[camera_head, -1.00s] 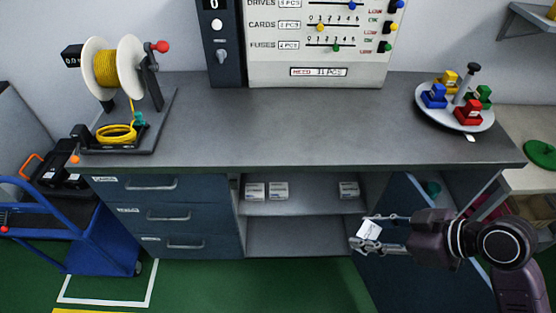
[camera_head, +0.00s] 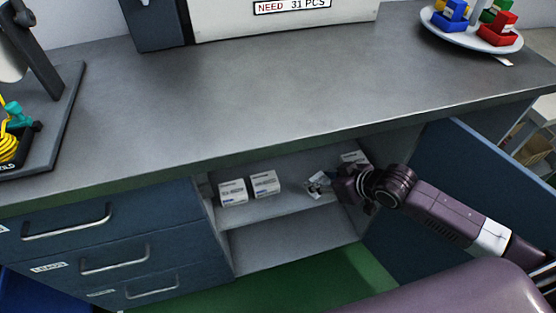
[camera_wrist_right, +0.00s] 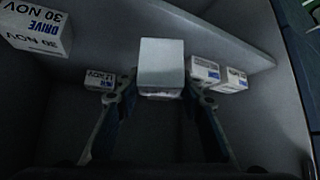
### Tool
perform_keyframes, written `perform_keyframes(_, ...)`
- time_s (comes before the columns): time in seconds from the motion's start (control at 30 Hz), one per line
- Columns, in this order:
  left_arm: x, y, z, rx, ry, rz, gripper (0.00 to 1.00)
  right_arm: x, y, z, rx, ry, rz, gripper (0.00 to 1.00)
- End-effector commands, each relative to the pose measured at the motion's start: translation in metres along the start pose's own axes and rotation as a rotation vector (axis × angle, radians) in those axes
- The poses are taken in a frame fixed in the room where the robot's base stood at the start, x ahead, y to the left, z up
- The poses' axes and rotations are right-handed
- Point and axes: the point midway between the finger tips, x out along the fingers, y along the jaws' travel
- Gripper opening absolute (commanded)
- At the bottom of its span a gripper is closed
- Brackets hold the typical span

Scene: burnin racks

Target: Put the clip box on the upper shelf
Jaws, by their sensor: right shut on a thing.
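A small white box, taken as the clip box (camera_head: 316,182), is held in my right gripper (camera_head: 328,185) inside the open cabinet, at about the height of the upper shelf (camera_head: 285,217). It is tilted in the head view. In the right wrist view the clip box (camera_wrist_right: 161,66) sits between the two fingers of my right gripper (camera_wrist_right: 160,99), its plain face toward the camera. Whether it touches the shelf cannot be told. My left gripper is out of view.
Two white boxes (camera_head: 232,192) (camera_head: 264,183) stand left on the upper shelf; another (camera_head: 354,157) is behind my gripper at right. A box marked DRIVE (camera_wrist_right: 38,32) is near in the wrist view. The open cabinet door (camera_head: 480,170) stands right; the counter (camera_head: 250,90) overhangs.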

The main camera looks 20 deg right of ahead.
Motion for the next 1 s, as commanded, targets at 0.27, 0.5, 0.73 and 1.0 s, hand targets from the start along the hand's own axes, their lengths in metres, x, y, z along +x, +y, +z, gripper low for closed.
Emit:
perform_keyframes(0.27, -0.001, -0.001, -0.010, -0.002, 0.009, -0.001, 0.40, 0.026, 0.007, -0.003, 0.013, 0.007, 0.012, 0.10)
perform_keyframes(0.5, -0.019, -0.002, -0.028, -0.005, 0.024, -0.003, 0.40, 0.068, 0.007, -0.046, 0.014, 0.008, 0.010, 0.10)
perform_keyframes(0.73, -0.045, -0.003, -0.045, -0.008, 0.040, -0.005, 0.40, 0.110, 0.008, -0.087, 0.013, 0.004, 0.010, 0.10)
perform_keyframes(1.0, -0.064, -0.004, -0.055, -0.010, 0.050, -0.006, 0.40, 0.133, 0.008, -0.110, 0.011, 0.001, 0.010, 0.10)
